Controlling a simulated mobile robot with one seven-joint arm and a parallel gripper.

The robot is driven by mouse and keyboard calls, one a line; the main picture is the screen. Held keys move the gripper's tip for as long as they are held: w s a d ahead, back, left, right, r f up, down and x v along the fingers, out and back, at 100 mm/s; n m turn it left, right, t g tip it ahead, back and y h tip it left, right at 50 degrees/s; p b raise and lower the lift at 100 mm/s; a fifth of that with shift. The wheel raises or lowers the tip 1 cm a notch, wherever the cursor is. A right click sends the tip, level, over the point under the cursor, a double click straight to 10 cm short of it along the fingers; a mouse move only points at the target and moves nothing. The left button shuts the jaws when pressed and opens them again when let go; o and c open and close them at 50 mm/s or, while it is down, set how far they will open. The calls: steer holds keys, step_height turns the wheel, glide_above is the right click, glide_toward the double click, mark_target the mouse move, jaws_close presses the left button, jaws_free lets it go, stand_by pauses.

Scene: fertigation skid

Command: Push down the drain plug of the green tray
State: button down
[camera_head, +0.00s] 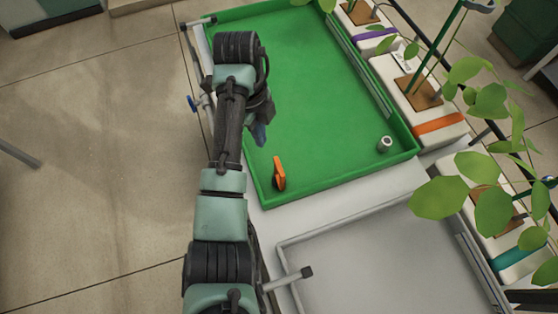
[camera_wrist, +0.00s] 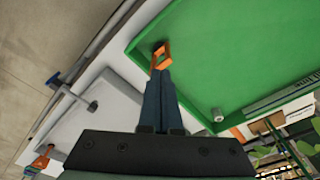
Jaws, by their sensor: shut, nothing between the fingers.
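The green tray (camera_head: 320,90) lies in the upper middle of the head view and also fills the upper right of the wrist view (camera_wrist: 230,60). An orange drain plug handle (camera_head: 279,172) with a dark part stands at the tray's near left corner. In the wrist view the orange handle (camera_wrist: 161,53) shows as an open loop just beyond my fingertips. My gripper (camera_head: 260,138) is shut and empty, pointing down over the tray's left side. In the wrist view its fingertips (camera_wrist: 161,74) overlap the handle's lower edge; I cannot tell whether they touch it. How high the plug sits is unclear.
A short grey pipe (camera_head: 384,144) stands in the tray's near right corner. A grey tray (camera_head: 390,265) lies nearer, with a pale strip between. White planters (camera_head: 415,90) with leafy plants line the right side. A blue-handled valve (camera_head: 192,103) is at the left edge; open floor lies beyond.

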steer(key=shift+a+r, duration=0.15)
steer(key=shift+r, duration=1.25)
steer(key=w+d+r+n+t, duration=0.3)
steer(key=w+r+t, duration=0.2)
steer(key=r, duration=0.2)
steer(key=w+d+r+n+t, duration=0.35)
steer(key=w+r, duration=0.25)
steer(key=r, duration=0.2)
step_height(320, 180, up, 19)
steer(key=n+t+h, duration=0.1)
steer(key=n+t, duration=0.5)
steer(key=t, duration=0.2)
steer(key=s+a+r+n+t+y, duration=0.2)
steer(key=s+r+n+t, duration=0.9)
steer(key=s+r, duration=0.8)
step_height(320, 180, up, 4)
steer(key=shift+s+a+f, duration=0.1)
steer(key=shift+s+a, duration=0.25)
steer(key=shift+a, duration=0.15)
